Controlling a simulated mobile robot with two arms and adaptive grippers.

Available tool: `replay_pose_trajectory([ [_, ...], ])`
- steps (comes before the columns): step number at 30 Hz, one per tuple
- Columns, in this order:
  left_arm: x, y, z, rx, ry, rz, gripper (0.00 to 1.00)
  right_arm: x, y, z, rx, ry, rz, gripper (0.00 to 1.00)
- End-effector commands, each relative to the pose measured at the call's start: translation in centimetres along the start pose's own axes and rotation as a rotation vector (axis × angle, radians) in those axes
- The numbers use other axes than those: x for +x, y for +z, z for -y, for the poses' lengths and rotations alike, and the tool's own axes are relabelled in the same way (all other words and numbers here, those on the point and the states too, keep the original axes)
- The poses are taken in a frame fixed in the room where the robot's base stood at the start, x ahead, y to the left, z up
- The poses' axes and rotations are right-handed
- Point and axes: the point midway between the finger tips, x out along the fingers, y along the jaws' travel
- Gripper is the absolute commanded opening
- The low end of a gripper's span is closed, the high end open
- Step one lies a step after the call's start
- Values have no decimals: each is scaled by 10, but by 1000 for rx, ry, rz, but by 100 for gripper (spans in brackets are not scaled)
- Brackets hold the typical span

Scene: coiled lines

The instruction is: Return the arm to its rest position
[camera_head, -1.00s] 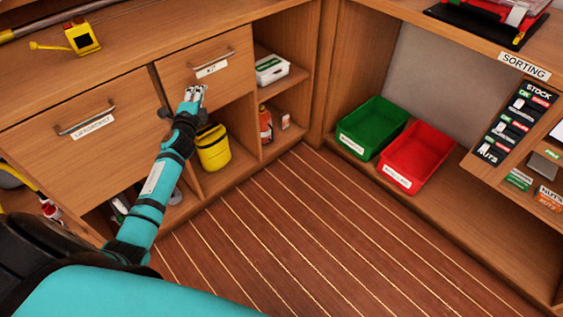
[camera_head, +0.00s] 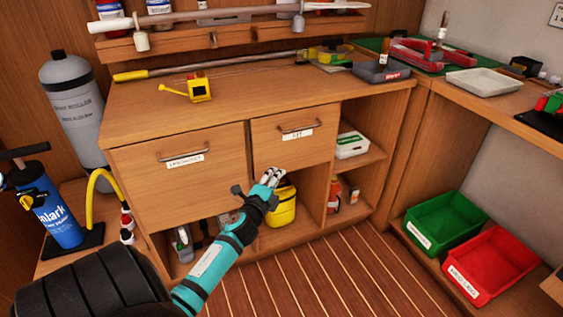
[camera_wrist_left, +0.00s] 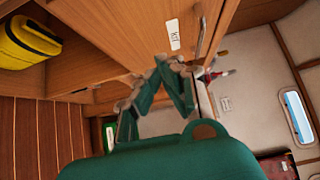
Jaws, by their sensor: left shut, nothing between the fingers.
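My left gripper (camera_head: 272,177) is in front of the cabinet, just below the right drawer (camera_head: 292,140) with the small white label. Its fingers are shut with nothing between them. The left wrist view shows the gripper (camera_wrist_left: 160,80) with the drawer's label and handle behind it. The drawer is closed, and the gripper looks apart from its handle. My left arm (camera_head: 215,262) reaches in from the lower left. My right gripper is not in view.
The wider left drawer (camera_head: 182,172) is closed. A yellow container (camera_head: 283,206) stands in the open shelf beneath. A green bin (camera_head: 444,219) and a red bin (camera_head: 492,263) sit at right. A blue pump (camera_head: 52,205) and a grey cylinder (camera_head: 76,105) stand at left. The striped floor is clear.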

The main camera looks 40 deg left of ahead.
Motion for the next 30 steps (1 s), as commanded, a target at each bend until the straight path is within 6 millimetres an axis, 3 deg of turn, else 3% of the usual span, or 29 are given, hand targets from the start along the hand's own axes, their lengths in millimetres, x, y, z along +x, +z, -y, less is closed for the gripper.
replay_pose_trajectory([
  [4, -14, 0, 0, 0, 0, -1, 0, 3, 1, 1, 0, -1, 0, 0],
  [12, -17, 0, -1, -1, 1, 0, 0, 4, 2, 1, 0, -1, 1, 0],
  [15, -22, -4, -14, -42, 35, 8, 0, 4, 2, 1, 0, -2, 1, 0],
  [17, -29, -10, -34, -103, 88, 24, 0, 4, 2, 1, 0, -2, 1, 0],
  [20, -54, -26, -85, -257, 231, 74, 0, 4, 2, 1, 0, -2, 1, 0],
  [24, -112, -59, -169, -497, 493, 182, 0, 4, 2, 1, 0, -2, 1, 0],
  [27, -163, -85, -219, -634, 680, 270, 0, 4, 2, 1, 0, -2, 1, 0],
  [30, -213, -110, -256, -734, 843, 355, 0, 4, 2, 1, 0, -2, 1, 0],
])
